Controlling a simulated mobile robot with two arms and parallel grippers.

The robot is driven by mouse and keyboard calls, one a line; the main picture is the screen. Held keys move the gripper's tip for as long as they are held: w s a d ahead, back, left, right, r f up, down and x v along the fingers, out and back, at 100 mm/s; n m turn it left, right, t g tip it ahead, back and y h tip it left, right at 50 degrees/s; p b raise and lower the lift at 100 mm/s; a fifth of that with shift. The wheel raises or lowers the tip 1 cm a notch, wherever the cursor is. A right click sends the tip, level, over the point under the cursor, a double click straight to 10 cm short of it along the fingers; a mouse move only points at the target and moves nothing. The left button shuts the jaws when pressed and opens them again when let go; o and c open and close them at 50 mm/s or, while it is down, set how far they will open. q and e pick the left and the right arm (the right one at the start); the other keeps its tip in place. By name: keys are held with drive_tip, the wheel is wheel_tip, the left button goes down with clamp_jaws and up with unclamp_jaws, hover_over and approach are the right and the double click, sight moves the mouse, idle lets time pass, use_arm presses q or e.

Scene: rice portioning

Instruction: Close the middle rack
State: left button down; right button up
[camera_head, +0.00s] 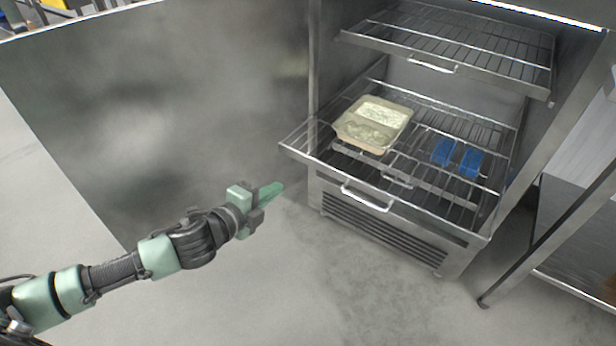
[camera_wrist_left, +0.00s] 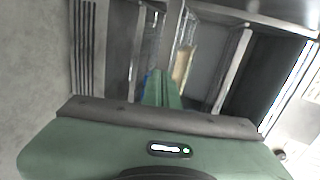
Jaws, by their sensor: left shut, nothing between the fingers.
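The middle rack (camera_head: 460,231) is a wire shelf pulled out past the front of the open steel cabinet, with a silver handle (camera_head: 368,197) on its front edge. My left gripper (camera_head: 276,190) is shut and empty, below and to the left of the rack's front left corner, apart from it in the head view. Its green fingers (camera_wrist_left: 165,88) point toward the cabinet in the left wrist view. The top rack (camera_head: 450,42) is above, with its own handle (camera_head: 432,67). My right gripper is not in view.
A beige tray with pale contents (camera_head: 373,125) and two blue blocks (camera_head: 443,152) (camera_head: 471,163) sit at the pulled-out rack or a lower shelf; I cannot tell which. The open cabinet door (camera_head: 170,120) stands left. A steel table (camera_head: 575,240) is at right. Floor in front is clear.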

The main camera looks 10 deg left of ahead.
use_arm(q)
drive_tip(key=b, duration=0.2)
approach(315, 162)
drive_tip(key=x, duration=0.5)
drive_tip(key=shift+w+f, duration=0.2)
drive_tip(key=shift+f, duration=0.15)
drive_tip(key=shift+w+d, duration=0.2)
drive_tip(key=shift+w, duration=0.35)
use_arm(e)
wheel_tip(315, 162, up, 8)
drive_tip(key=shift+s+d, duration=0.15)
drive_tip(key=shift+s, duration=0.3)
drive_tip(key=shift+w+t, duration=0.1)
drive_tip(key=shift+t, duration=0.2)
